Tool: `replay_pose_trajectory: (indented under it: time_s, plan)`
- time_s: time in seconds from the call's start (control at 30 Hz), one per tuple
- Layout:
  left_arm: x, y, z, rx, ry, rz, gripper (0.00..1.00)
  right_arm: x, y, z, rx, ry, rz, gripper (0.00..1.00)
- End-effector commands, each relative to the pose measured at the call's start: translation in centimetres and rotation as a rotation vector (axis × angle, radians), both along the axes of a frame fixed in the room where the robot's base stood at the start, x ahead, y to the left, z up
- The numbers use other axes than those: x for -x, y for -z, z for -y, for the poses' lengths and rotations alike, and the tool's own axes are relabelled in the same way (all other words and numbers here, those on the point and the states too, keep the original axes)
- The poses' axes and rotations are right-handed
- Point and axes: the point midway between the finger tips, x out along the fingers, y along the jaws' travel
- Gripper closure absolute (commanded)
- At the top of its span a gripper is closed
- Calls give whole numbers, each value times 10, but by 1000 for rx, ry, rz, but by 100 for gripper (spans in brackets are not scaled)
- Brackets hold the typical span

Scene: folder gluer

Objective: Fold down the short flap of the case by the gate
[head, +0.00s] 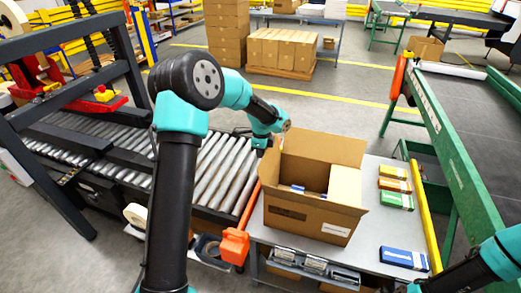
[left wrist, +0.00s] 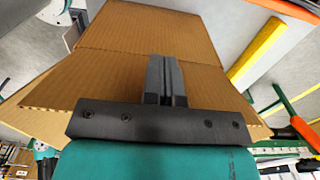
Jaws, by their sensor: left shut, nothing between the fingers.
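The open cardboard case (head: 295,213) stands on the grey table in the head view, beside the roller conveyor. Its far flap (head: 335,148) stands up, and a pale panel or item shows inside at the right. My left gripper (head: 274,142) is at the case's far left corner, by the upper edge of the left side. In the left wrist view the fingers (left wrist: 166,75) are shut and empty, in front of brown cardboard flaps (left wrist: 150,32). Whether they touch the cardboard is unclear. My right gripper is out of view; only part of that arm shows at the lower right.
An orange bar with an orange block (head: 235,245) lies between the roller conveyor (head: 212,170) and the case. Small coloured boxes (head: 396,186) and a blue box (head: 404,258) lie on the table (head: 375,228) at the right. A yellow rail (head: 425,215) bounds the table.

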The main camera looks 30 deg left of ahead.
Motion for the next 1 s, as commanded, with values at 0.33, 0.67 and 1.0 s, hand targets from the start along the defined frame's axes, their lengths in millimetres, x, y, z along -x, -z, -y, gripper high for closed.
replay_pose_trajectory:
  time_s: [0.33,0.67,1.0]
  plan:
    - [-6,1,33,0,2,-1,100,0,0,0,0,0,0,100]
    - [-6,1,38,0,0,0,100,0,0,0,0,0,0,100]
    - [-9,1,55,0,2,0,100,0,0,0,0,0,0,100]
